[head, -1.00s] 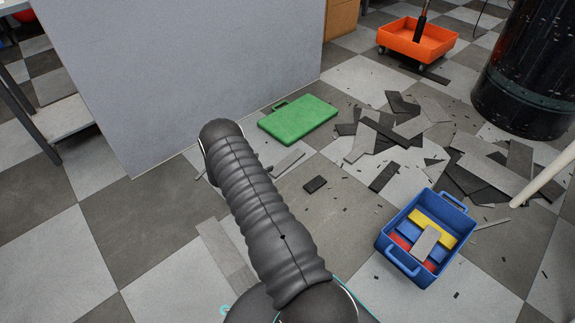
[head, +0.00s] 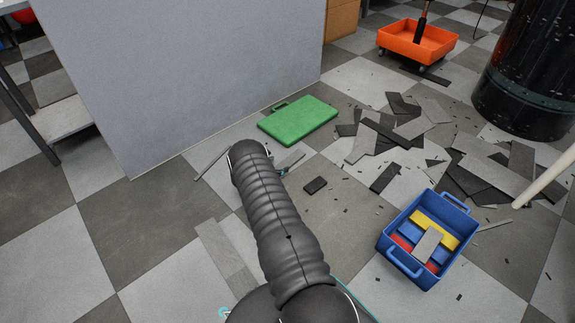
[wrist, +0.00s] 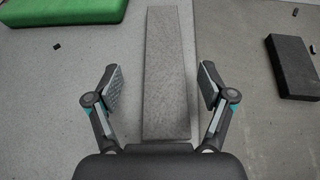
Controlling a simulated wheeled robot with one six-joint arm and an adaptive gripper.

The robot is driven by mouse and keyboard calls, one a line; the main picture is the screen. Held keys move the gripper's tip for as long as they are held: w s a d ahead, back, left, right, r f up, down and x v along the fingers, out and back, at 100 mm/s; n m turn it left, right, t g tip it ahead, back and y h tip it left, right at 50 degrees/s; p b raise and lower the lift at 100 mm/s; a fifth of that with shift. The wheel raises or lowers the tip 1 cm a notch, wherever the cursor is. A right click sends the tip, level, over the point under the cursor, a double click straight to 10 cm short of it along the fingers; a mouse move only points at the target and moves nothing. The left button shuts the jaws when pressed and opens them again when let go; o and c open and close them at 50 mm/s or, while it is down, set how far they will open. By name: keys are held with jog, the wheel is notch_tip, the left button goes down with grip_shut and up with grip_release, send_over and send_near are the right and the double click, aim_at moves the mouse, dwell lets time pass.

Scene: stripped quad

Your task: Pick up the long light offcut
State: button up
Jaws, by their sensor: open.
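The long light offcut (wrist: 168,70) is a grey strip lying flat on the floor. In the wrist view it runs lengthwise up the middle, between the two fingers of my gripper (wrist: 165,86). The gripper is open, with a gap on each side of the strip, and the fingers do not appear to touch it. In the head view only part of the offcut (head: 292,160) shows beside my arm, which hides the rest and most of the gripper.
A green case (head: 298,121) lies just beyond, and a small dark block (head: 315,185) lies to the right. A grey partition (head: 200,80) stands at the left. A blue crate (head: 389,246) and scattered scraps (head: 385,176) are farther right. Another light strip (head: 228,258) lies at the left.

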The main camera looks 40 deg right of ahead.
aim_at(287, 163)
jog(key=x, duration=0.4)
jog(key=shift+s+d+f+b, duration=0.15)
jog(key=shift+s+f+b, duration=0.1)
jog(key=shift+b, duration=0.1)
jog(key=c, duration=1.3)
